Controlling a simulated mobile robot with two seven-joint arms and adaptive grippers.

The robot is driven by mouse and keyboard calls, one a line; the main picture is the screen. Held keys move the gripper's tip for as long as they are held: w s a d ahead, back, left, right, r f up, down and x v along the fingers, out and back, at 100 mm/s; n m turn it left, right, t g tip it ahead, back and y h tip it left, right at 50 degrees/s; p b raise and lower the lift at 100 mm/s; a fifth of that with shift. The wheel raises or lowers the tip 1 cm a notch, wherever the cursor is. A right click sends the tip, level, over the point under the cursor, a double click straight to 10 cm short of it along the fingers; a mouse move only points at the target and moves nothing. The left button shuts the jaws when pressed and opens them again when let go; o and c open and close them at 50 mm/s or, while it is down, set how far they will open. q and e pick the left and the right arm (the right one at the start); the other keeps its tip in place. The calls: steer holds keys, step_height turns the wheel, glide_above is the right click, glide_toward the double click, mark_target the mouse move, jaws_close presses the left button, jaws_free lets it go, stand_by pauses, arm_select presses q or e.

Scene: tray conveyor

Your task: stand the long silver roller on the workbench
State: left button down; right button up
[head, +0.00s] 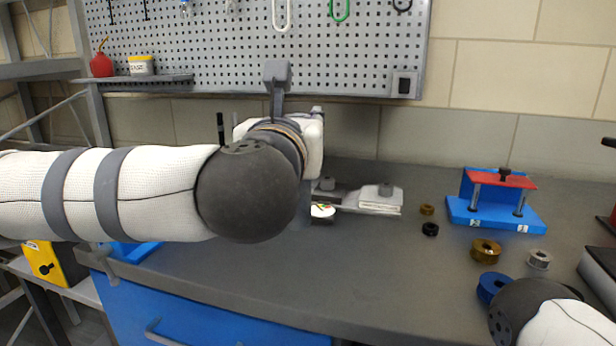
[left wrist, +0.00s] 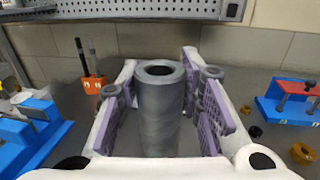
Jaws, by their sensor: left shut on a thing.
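The long silver roller (left wrist: 158,115) is a grey hollow cylinder with its open end showing in the left wrist view. It stands roughly upright between the purple-padded fingers of my left gripper (left wrist: 160,110), which is shut on it. I cannot tell whether the roller's lower end touches the bench. Only part of my right arm shows at the bottom right; its gripper is out of view.
A blue fixture with a red top (head: 495,203) stands at the back right. Small brown (head: 486,251), silver (head: 538,260), black (head: 430,229) and blue (head: 491,288) rings lie before it. An orange holder (left wrist: 93,89) is near the wall. The front middle bench is clear.

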arm_select(q)
steer(key=w+f, duration=0.5)
steer(key=f, duration=0.3)
steer(key=shift+a+f+b, duration=0.3)
steer(key=shift+f+b, duration=0.1)
steer(key=shift+b, duration=0.05)
steer(key=shift+w+f, duration=0.1)
steer(key=shift+f, duration=0.15)
steer(key=c, duration=1.1)
jaws_free()
